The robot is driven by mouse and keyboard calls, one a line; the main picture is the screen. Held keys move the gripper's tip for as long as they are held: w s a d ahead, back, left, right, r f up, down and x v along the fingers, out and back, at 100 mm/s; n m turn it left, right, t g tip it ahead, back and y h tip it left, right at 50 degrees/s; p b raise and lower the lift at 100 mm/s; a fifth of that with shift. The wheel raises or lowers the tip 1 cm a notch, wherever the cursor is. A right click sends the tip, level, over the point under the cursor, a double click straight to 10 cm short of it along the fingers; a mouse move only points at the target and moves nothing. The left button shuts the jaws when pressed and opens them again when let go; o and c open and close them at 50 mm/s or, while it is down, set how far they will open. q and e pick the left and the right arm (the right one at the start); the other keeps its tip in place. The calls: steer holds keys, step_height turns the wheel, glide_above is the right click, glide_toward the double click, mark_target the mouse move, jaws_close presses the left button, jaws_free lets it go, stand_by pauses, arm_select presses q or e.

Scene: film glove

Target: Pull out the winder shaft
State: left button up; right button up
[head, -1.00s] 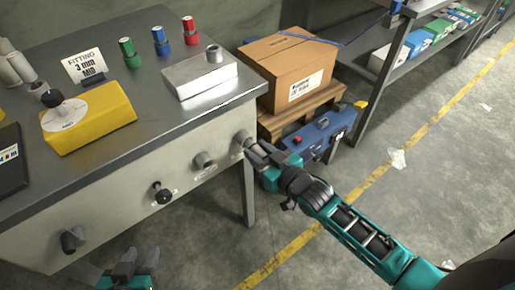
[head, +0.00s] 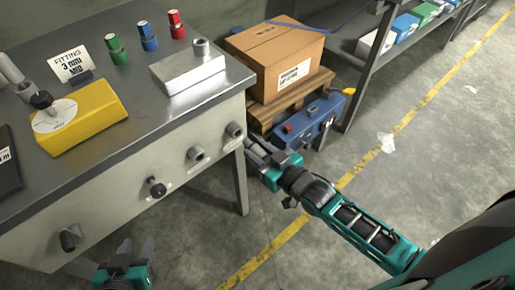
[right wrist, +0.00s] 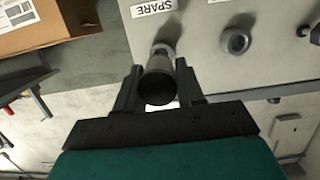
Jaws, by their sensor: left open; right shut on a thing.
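My right gripper (head: 257,151) is just off the right end of the grey front panel (head: 110,205), by the rightmost round collar (head: 233,130). In the right wrist view it (right wrist: 158,92) is shut on a grey cylinder with a dark round end (right wrist: 157,87), apparently the winder shaft. The cylinder lines up with the collar under the "SPARE" label (right wrist: 152,8). Whether its far end is still inside the collar I cannot tell. My left gripper (head: 136,250) is open and empty, low in front of the panel.
A yellow box (head: 80,118) and a metal block (head: 180,73) sit on top. A cardboard box (head: 275,60) and blue case (head: 307,123) stand behind my right gripper.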

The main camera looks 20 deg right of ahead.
mark_target(266, 160)
steer(key=shift+p+v, duration=0.55)
steer(key=shift+v, duration=0.2)
steer(key=shift+s+d+f+p, duration=0.1)
steer(key=shift+s+d+p, duration=0.2)
steer(key=shift+s, duration=0.45)
